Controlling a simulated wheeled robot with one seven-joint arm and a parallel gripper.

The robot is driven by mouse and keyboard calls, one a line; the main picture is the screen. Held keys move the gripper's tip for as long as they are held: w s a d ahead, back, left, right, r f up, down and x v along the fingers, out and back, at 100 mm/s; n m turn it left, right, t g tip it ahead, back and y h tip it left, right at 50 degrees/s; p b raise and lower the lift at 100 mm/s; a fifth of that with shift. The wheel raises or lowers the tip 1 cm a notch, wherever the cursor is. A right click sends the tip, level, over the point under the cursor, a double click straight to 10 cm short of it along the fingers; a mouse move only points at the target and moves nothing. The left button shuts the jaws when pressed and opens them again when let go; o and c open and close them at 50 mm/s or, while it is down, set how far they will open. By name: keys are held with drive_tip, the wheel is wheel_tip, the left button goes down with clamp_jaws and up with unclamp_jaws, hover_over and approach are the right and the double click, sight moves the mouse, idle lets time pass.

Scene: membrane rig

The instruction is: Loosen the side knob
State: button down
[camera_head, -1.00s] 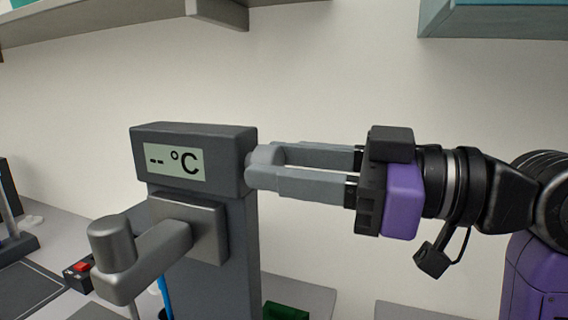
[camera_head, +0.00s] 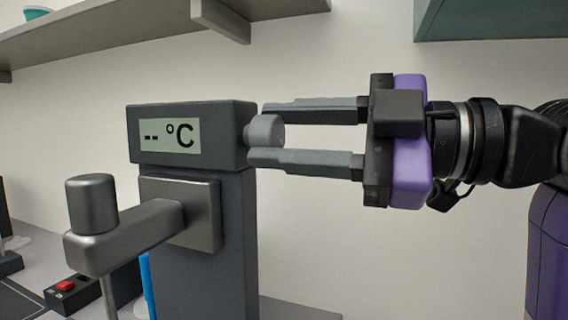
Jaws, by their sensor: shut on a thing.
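The dark grey rig head (camera_head: 190,136) has a pale display (camera_head: 168,136) reading "-- °C". The side knob (camera_head: 266,131) is a short grey cylinder on the right face of the head. My gripper (camera_head: 262,132) reaches in level from the right, one finger above the knob and one below. It is shut on the knob, with the fingertips close to the head's side. The knob's far side and the exact contact spots are hidden.
A grey arm with an upright cylinder (camera_head: 91,205) sticks out from a plate on the column (camera_head: 203,270). A red-switch box (camera_head: 66,286) sits lower left. Shelves (camera_head: 160,35) hang above. The wall space right of the column is clear below my gripper.

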drive_tip(key=n+b, duration=0.2)
drive_tip(key=n, duration=0.1)
drive_tip(key=n+b, duration=0.1)
drive_tip(key=shift+f+n, duration=0.25)
drive_tip(key=shift+n, duration=0.15)
drive_tip(key=shift+s+r+n+b, duration=0.1)
drive_tip(key=shift+n+b, duration=1.15)
drive_tip(key=shift+n, duration=1.25)
drive_tip(key=c, duration=0.9)
unclamp_jaws()
drive_tip(key=shift+d, duration=0.1)
drive_tip(key=v, duration=0.7)
drive_tip(key=shift+d, duration=0.25)
drive_tip(key=shift+s, duration=0.1)
